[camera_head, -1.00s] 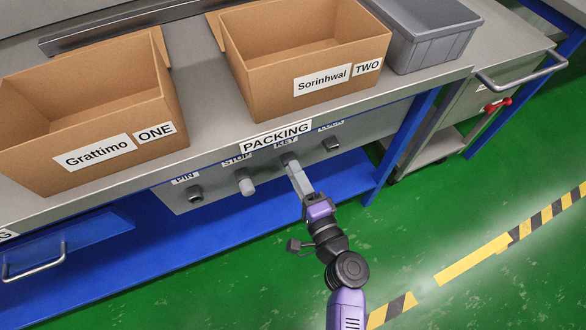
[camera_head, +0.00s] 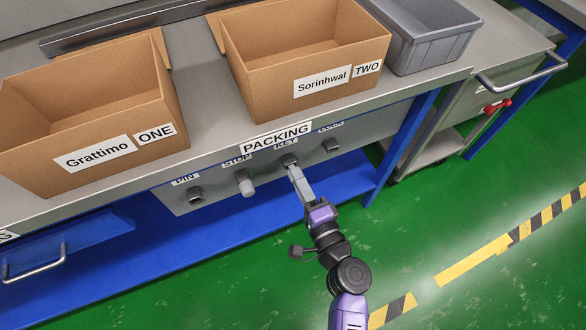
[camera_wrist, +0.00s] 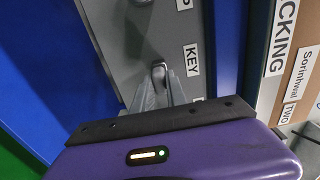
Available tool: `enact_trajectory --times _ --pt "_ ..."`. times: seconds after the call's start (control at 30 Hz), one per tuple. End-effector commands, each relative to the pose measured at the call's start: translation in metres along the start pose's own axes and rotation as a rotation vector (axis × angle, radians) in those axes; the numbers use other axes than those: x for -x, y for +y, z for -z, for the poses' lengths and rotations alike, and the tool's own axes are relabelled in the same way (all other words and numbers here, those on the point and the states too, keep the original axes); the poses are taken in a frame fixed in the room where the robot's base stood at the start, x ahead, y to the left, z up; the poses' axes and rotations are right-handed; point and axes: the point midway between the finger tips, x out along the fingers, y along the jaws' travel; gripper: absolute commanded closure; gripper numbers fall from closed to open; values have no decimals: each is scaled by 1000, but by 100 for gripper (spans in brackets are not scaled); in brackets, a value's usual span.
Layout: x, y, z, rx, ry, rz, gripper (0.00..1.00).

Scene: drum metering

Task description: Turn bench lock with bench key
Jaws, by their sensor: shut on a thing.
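The front panel (camera_head: 217,191) of the packing bench carries fittings under the labels PIN, STOP, KEY and a partly hidden one that seems to read LOCK. The bench key (camera_head: 288,159) is a small grey piece at the KEY position; the wrist view shows its end (camera_wrist: 159,68) between my fingers. My gripper (camera_head: 293,170) is shut on it, fingers pointing at the panel. Most of the key is hidden by the fingers, so I cannot tell how far it sits in its holder. The bench lock (camera_head: 332,146) is a dark round fitting right of the key.
A light grey knob (camera_head: 244,183) is at STOP and a dark fitting (camera_head: 195,194) at PIN. Cardboard boxes ONE (camera_head: 165,153) and TWO (camera_head: 300,100) stand on the bench above. A blue leg (camera_head: 402,145) is right of the lock.

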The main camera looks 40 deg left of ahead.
Motion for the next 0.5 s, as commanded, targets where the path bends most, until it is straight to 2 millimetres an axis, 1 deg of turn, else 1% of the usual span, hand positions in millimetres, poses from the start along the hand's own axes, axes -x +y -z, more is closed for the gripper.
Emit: enact_trajectory --times 0.5 --pt "14 0 0 0 -1 1 100"
